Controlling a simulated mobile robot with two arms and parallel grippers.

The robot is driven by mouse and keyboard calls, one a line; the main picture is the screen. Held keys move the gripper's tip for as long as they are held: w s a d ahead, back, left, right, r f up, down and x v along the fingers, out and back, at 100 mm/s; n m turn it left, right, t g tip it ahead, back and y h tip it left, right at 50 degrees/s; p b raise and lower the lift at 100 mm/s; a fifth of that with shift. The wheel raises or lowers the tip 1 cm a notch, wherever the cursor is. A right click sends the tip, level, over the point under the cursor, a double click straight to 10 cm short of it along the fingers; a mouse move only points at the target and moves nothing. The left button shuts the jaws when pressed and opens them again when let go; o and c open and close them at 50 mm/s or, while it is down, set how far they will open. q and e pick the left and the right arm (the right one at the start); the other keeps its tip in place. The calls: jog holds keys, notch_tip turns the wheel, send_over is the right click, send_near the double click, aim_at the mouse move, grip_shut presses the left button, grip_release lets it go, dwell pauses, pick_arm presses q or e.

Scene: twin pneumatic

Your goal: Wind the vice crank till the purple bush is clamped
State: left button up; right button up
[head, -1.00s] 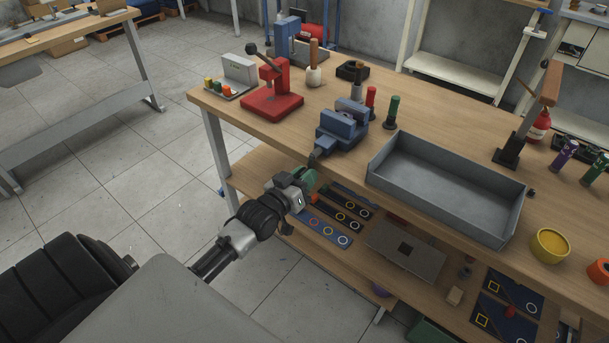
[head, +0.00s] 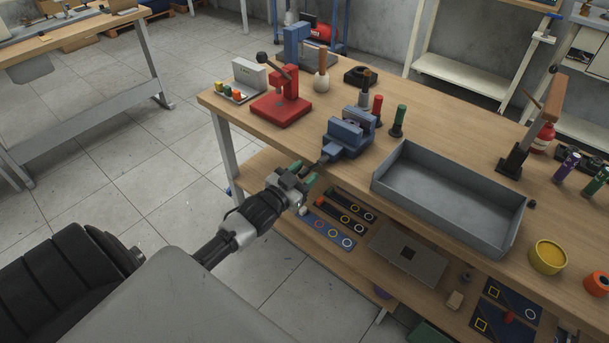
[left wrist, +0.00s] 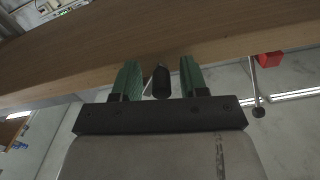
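The blue vice (head: 346,137) stands at the bench's front edge in the head view. Its dark crank (head: 323,160) reaches out over the edge towards my left gripper (head: 302,172). That gripper is open, its two green fingers spread just off the bench edge. In the left wrist view a dark upright crank handle (left wrist: 161,82) shows in the gap between the fingers of the left gripper (left wrist: 161,78), with space visible on both sides. My right gripper is in neither view.
A red press (head: 282,100) stands left of the vice and a grey tray (head: 450,195) to its right. Red (head: 377,108) and green (head: 398,120) cylinders stand close beside the vice. The lower shelf (head: 265,180) lies below. Floor left of the bench is clear.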

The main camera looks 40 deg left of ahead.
pick_arm(q)
jog(key=shift+d+f, duration=0.1)
jog(key=shift+s+f, duration=0.1)
jog(key=shift+s, duration=0.4)
jog(key=s, duration=0.9)
jog(key=shift+s+a, duration=0.4)
jog(key=shift+a, duration=0.05)
jog(key=shift+m, duration=0.8)
jog(key=w+b, duration=0.2)
jog(key=w, duration=0.1)
jog(key=w+b, duration=0.2)
jog(key=w, duration=0.2)
jog(key=w+b, duration=0.2)
jog(key=w, duration=0.2)
jog(key=shift+d+r, duration=0.3)
jog(key=shift+r, duration=0.05)
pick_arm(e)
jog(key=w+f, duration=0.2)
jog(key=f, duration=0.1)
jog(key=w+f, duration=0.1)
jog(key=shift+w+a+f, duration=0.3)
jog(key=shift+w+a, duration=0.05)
